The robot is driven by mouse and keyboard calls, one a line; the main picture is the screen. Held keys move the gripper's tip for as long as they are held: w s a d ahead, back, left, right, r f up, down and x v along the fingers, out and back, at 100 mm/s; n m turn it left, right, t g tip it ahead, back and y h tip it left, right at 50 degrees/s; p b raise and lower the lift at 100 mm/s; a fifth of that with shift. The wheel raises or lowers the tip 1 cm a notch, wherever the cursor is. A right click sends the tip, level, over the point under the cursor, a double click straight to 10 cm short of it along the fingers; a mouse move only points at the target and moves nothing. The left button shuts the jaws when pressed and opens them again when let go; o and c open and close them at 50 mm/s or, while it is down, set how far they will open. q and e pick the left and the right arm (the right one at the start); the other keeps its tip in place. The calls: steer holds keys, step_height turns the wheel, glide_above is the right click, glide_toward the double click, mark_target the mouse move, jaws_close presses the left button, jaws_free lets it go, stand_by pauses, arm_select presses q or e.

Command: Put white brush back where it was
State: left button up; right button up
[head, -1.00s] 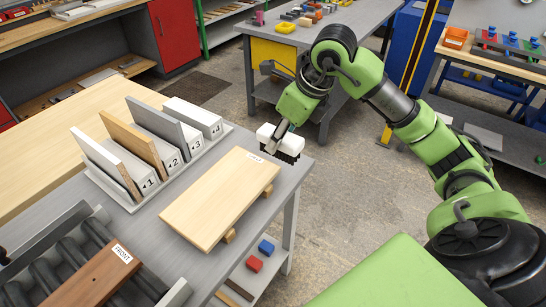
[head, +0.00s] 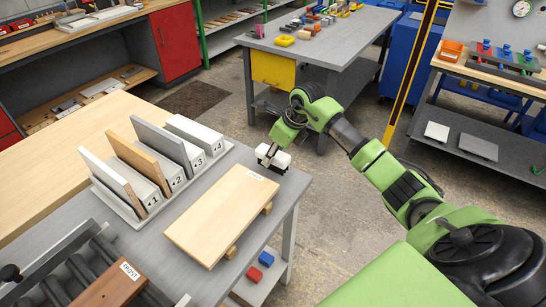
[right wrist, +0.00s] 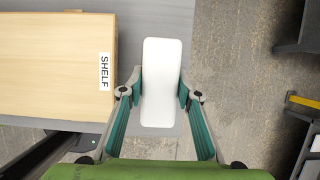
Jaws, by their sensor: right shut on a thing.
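The white brush (head: 281,160) is at the far right corner of the grey table (head: 293,184), beside the end of the pale wood board. My right gripper (head: 267,157) is shut on it there. In the right wrist view the brush's white back (right wrist: 161,82) lies between the two fingers of my right gripper (right wrist: 160,97), over the grey tabletop. Its bristles are mostly hidden, and I cannot tell for certain whether they touch the table. My left gripper is not in view.
The pale board (head: 222,215) with a SHELF label rests on wooden supports close to the brush. A rack (head: 133,208) with several numbered slots holds upright boards. A brown board (head: 108,288) marked FRONT lies on rollers. Beyond the table's right edge is open floor.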

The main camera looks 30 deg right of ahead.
steer(key=shift+a+f+p, duration=0.1)
steer(key=shift+f+p, duration=0.2)
steer(key=shift+f, duration=0.6)
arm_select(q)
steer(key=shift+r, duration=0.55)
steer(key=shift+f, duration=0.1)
arm_select(e)
steer(key=shift+f, duration=0.1)
steer(key=o, duration=0.6)
steer(key=shift+f+b, duration=0.1)
steer(key=shift+b, duration=0.2)
steer(key=shift+c, duration=0.2)
steer(key=o, duration=0.4)
